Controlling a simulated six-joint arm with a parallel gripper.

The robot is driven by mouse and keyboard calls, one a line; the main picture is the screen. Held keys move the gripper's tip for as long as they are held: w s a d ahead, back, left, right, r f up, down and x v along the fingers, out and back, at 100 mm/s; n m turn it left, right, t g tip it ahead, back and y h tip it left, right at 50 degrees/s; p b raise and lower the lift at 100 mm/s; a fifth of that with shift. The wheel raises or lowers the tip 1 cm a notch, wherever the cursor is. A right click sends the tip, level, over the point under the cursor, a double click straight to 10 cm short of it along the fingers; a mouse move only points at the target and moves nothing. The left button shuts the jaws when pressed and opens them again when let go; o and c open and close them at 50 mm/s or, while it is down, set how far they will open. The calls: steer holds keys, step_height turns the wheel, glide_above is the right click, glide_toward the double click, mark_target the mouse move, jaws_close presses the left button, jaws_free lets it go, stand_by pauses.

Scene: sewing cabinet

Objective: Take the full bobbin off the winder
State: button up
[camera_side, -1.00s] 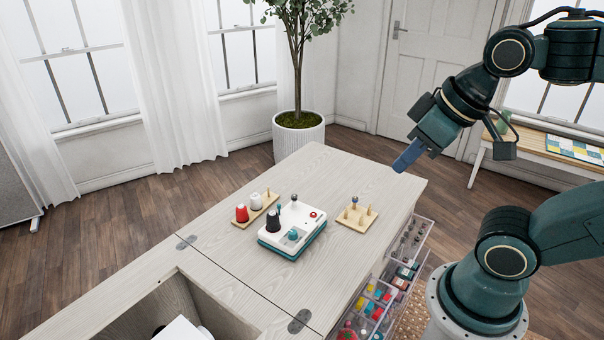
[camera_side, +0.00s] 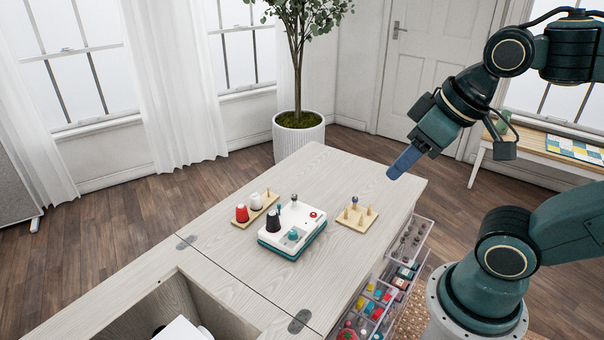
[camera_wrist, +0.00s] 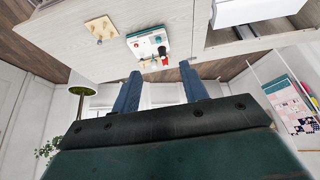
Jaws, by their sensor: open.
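The bobbin winder (camera_side: 292,229) is a white machine with a teal base on the pale wooden cabinet top (camera_side: 330,273). It carries a dark cone of thread (camera_side: 273,221), a teal knob or spool, a red button and a grey top part (camera_side: 294,198). Which part is the full bobbin is too small to tell. The winder also shows in the wrist view (camera_wrist: 148,44). My gripper (camera_side: 391,174) hangs above the right end of the cabinet, apart from the winder. Its two blue fingers (camera_wrist: 162,84) are spread with nothing between them in the wrist view.
A wooden peg board (camera_side: 357,217) with one bobbin-like piece stands right of the winder. A spool rack (camera_side: 256,209) with red and white cones stands left behind it. Clear drawers (camera_side: 385,285) hang at the cabinet's front. The cabinet top's far right is clear.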

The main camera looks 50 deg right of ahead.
steer(key=shift+w+r, duration=0.1)
steer(key=w+d+r+n+g+y, duration=0.1)
steer(key=w+d+n+g+y, duration=0.2)
steer(key=w+n, duration=1.2)
steer(key=w+d+f+n+g+y, duration=0.1)
steer(key=w+d+f+n+g, duration=0.1)
steer(key=w+d+f, duration=1.3)
steer(key=shift+w+d+f+n+g+y, duration=0.3)
steer(key=shift+w+f+n+g, duration=0.1)
steer(key=shift+w+n, duration=0.35)
steer(key=shift+a+f, duration=0.1)
steer(key=shift+a, duration=0.05)
glide_toward(294, 197)
steer(key=shift+a+f, duration=0.1)
steer(key=shift+f, duration=1.05)
